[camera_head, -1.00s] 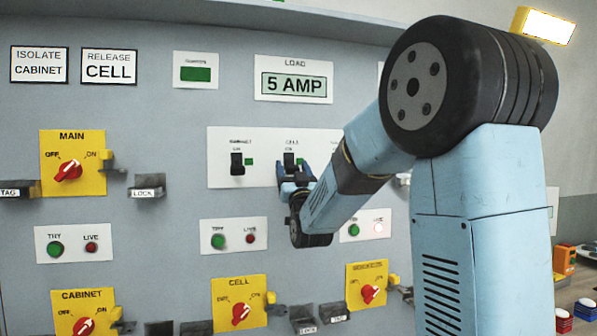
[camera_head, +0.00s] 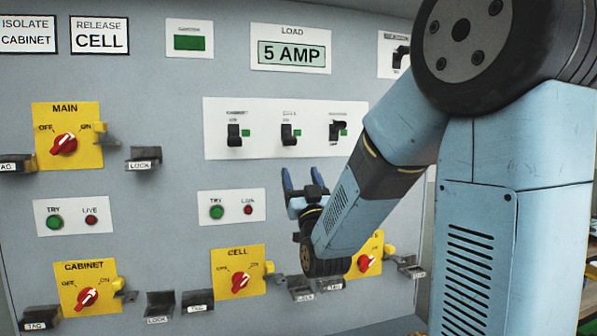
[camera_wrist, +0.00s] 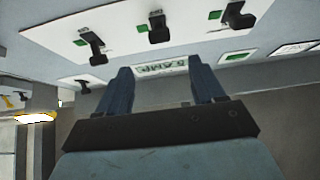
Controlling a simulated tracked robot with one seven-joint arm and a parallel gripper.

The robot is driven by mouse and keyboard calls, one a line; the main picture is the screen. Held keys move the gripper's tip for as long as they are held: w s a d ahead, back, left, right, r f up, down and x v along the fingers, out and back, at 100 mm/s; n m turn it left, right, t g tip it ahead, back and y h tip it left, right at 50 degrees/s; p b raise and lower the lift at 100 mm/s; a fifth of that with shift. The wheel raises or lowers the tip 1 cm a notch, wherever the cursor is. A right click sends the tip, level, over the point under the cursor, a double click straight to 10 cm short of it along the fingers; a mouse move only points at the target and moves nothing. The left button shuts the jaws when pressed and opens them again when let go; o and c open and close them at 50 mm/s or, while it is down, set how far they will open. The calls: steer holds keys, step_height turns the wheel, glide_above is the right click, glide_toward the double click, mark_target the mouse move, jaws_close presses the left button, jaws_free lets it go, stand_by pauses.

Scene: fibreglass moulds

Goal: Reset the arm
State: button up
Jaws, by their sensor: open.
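My gripper (camera_head: 303,183) is in front of the grey control panel (camera_head: 165,155), with its two blue fingers pointing up. It is just below the white plate with three black switches (camera_head: 285,148). In the wrist view my gripper (camera_wrist: 155,82) shows its two fingers apart, with nothing between them. The black switches, such as the middle one (camera_wrist: 158,28), lie beyond the fingertips there, and no contact shows. My arm covers part of the panel's lower right, including part of the yellow plate behind it.
Yellow plates with red rotary knobs marked MAIN (camera_head: 64,143), CABINET (camera_head: 87,297) and CELL (camera_head: 240,281) are on the panel. Dark brackets labelled LOCK (camera_head: 144,160) and TAG jut out from it. The load display (camera_head: 291,54) reads 5 AMP. Cluttered shelving is at the far right.

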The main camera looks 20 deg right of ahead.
stand_by(0.4)
steer(key=s+f+g, duration=0.4)
steer(key=s+g, duration=0.2)
steer(key=s, duration=0.2)
steer(key=s+d+f+g, duration=0.1)
steer(key=s+f+g, duration=0.4)
steer(key=s+g, duration=0.2)
steer(key=s+d+f+g, duration=0.1)
steer(key=s+f+g, duration=0.3)
steer(key=s+g, duration=0.3)
steer(key=s, duration=0.4)
steer(key=shift+s+f, duration=0.25)
steer(key=shift+f, duration=0.15)
stand_by(0.9)
